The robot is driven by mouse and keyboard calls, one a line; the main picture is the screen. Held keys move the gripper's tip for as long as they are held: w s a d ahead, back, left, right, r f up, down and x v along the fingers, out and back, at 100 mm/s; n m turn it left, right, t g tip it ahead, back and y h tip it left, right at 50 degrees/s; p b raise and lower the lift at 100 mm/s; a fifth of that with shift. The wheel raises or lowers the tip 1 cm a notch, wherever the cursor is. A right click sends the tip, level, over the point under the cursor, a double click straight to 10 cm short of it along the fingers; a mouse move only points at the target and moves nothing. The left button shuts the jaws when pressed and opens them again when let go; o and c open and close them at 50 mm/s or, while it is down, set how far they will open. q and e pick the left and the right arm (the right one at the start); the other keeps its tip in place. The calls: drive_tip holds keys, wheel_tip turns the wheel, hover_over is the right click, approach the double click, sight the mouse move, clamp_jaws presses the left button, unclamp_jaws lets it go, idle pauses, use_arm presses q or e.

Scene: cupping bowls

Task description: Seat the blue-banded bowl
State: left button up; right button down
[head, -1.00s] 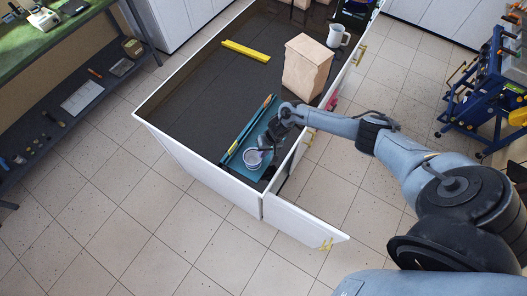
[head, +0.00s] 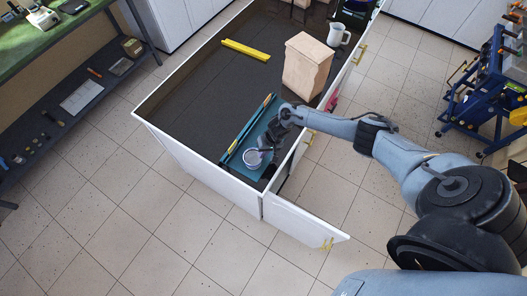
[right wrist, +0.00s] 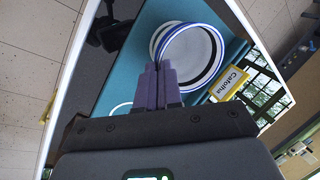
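The blue-banded bowl (head: 252,158) is white with a blue rim, over the near end of a teal mat (head: 238,165) in the head view. It also shows at top centre in the right wrist view (right wrist: 196,55), its opening facing the camera. My right gripper (head: 264,151) is at the bowl's right side. In the right wrist view its purple fingers (right wrist: 160,72) are close together on the bowl's near wall, pinching the rim. Whether the bowl touches the mat is hard to tell. A white ring (right wrist: 121,108) shows on the mat, partly hidden by the gripper. My left gripper is out of view.
A yellow-edged label card (right wrist: 228,83) lies beside the bowl. A wooden block (head: 306,68) and a white mug (head: 338,36) stand farther back on the dark counter. A yellow bar (head: 245,51) lies at the back left. The counter's left middle is clear.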

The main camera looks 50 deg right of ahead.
drive_tip(key=c, duration=1.2)
unclamp_jaws()
drive_tip(key=shift+p+v, duration=0.4)
drive_tip(key=shift+v, duration=5.05)
